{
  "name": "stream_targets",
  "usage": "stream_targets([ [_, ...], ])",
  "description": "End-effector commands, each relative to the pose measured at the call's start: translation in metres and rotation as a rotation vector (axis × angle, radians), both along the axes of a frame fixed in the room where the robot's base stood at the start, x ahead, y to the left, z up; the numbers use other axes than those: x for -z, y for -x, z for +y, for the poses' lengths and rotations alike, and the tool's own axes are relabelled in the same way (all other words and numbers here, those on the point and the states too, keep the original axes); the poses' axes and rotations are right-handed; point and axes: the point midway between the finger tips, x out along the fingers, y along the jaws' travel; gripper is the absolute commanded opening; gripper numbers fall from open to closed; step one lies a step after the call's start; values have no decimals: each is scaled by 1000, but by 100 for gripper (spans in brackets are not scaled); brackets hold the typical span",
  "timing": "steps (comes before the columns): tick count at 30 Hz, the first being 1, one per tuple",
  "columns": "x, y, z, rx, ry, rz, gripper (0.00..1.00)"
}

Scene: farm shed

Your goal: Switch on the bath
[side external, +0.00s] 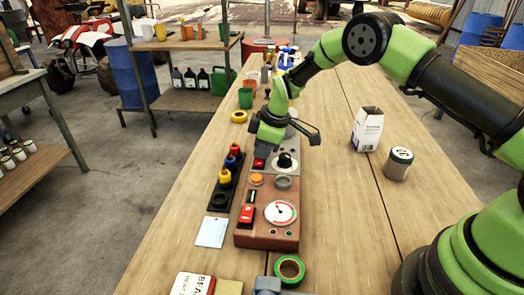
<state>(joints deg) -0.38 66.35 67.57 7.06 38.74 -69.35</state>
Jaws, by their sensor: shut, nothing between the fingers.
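A long reddish-brown control box (268,238) lies on the wooden bench. Its near end carries a red rocker switch (247,214) and a round white gauge (280,213). Behind these are an orange button (256,180) and a grey knob (283,183). Farther along are a black knob (285,161) and another red switch (259,163). Which part is the bath's switch cannot be told from labels. My gripper (262,150) is shut and empty, low over the far part of the box near that farther red switch. Whether it touches is unclear. My arm hides some of the box's far end.
Left of the box is a black rack (219,197) with red, blue and yellow knobs, and a pale card (212,232). Green tape (289,269) lies in front. A white carton (367,129) and a can (398,163) stand right. Cups stand behind. Bench between box and carton is clear.

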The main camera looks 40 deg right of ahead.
Motion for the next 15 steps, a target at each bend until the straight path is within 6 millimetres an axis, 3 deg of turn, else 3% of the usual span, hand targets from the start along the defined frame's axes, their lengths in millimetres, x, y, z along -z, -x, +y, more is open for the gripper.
stream_targets([
  [8, -4, 0, 0, 0, 1, -2, 0],
  [15, -45, 5, 5, 0, 0, -6, 0],
])
